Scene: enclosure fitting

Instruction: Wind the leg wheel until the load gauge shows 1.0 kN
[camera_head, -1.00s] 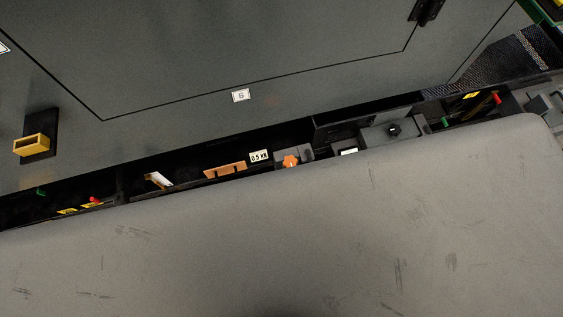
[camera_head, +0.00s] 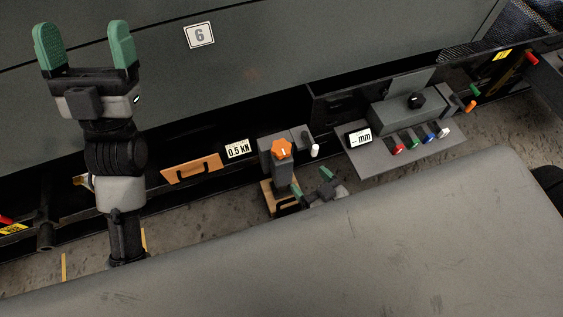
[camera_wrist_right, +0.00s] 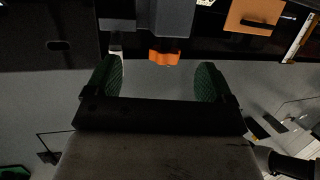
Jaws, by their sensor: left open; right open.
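My right gripper (camera_head: 312,183) is open and empty, low in front of that unit and partly hidden by the grey surface. In the right wrist view the orange wheel (camera_wrist_right: 164,57) shows beyond and between the open green fingers (camera_wrist_right: 157,82), apart from them. My left gripper (camera_head: 85,45) is open and empty, raised at upper left in front of the dark panel.
A sloped console with a "-- mm" display (camera_head: 360,138) and several coloured knobs stands to the right. A white-tipped lever (camera_head: 315,150) is beside the wheel. A wooden plate (camera_head: 191,168) is left of the gauge. The large grey surface (camera_head: 330,255) fills the foreground.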

